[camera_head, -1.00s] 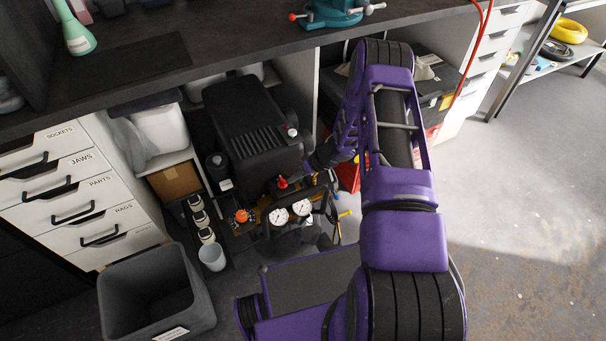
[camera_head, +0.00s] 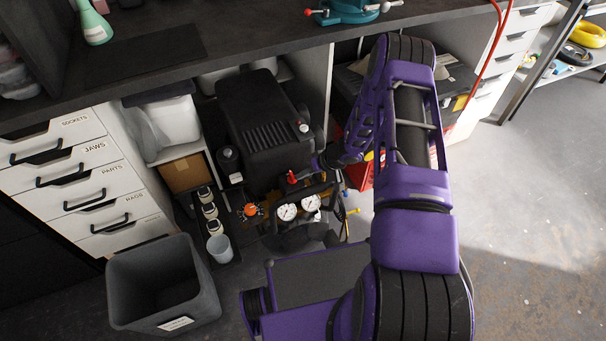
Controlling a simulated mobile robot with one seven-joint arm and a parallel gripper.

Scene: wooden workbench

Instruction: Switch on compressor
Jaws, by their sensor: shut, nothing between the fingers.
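The compressor is a black ribbed unit (camera_head: 262,125) on the floor under the workbench. Its front has two white round gauges (camera_head: 287,211), an orange knob (camera_head: 250,210) and a red knob (camera_head: 292,177). A small light-coloured cap (camera_head: 303,128) shows on its right top edge. My gripper (camera_head: 314,166) is at the compressor's front right, just right of the red knob. It is shut and empty. Its fingertips are small and dark against the compressor, so I cannot tell whether they touch it.
The workbench top (camera_head: 230,60) overhangs the compressor. A grey bin (camera_head: 165,285) stands in front at left, beside white labelled drawers (camera_head: 75,180). Small containers and a pale cup (camera_head: 220,249) stand left of the compressor. A dark case lies right. Open floor (camera_head: 530,190) is at right.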

